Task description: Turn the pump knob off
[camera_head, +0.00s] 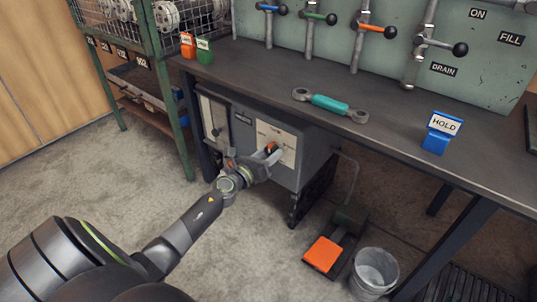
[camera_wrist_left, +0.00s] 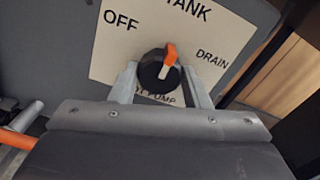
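OFF is at the upper left, DRAIN at the right. The knob's orange part (camera_head: 271,147) also shows on the grey cabinet under the bench in the head view. My left gripper (camera_head: 268,158) is at the knob. In the left wrist view its fingers (camera_wrist_left: 160,82) stand apart on either side of the knob; I cannot tell whether they touch it. My right gripper is not in view.
The dark bench (camera_head: 388,97) overhangs the grey cabinet (camera_head: 311,146). A green double-ended tool (camera_head: 330,103) and a blue HOLD stand (camera_head: 440,133) are on it. An orange pedal (camera_head: 322,254) and a bucket (camera_head: 375,269) are on the floor. A green rack (camera_head: 160,85) stands left.

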